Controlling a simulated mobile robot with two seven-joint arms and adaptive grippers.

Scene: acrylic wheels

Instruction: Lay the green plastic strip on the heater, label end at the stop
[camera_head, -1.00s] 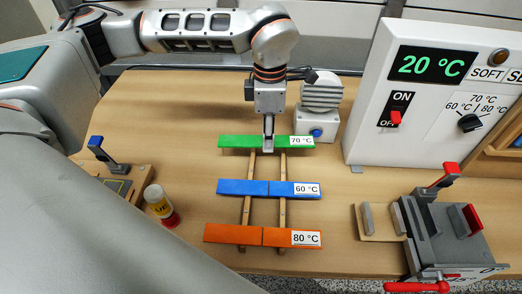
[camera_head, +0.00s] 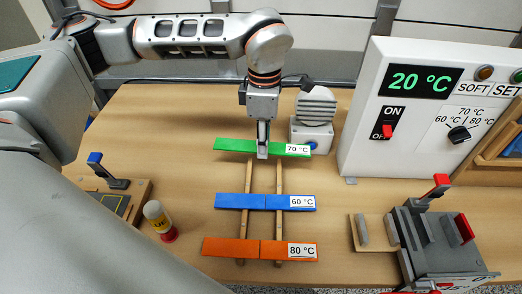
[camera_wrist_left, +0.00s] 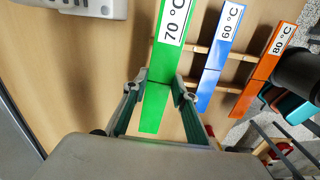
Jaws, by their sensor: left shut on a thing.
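The green plastic strip (camera_head: 235,146) has a white 70 °C label on its right end in the head view. My left gripper (camera_head: 262,153) is shut on the strip near its middle and holds it just above the far ends of two wooden rails (camera_head: 248,178). In the left wrist view the fingers (camera_wrist_left: 158,88) grip both edges of the strip (camera_wrist_left: 160,65), with the label beyond them. A white box (camera_head: 410,130) with a 20 °C display stands at the right. I cannot tell surely which part is the heater or the stop. My right gripper is out of view.
A blue 60 °C strip (camera_head: 240,201) and an orange 80 °C strip (camera_head: 230,247) lie on the rails. A grey fixture with red levers (camera_head: 430,240) stands front right. A glue stick (camera_head: 158,220) and a blue-levered fixture (camera_head: 108,175) stand left. A grey-white device (camera_head: 312,125) stands behind the strip.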

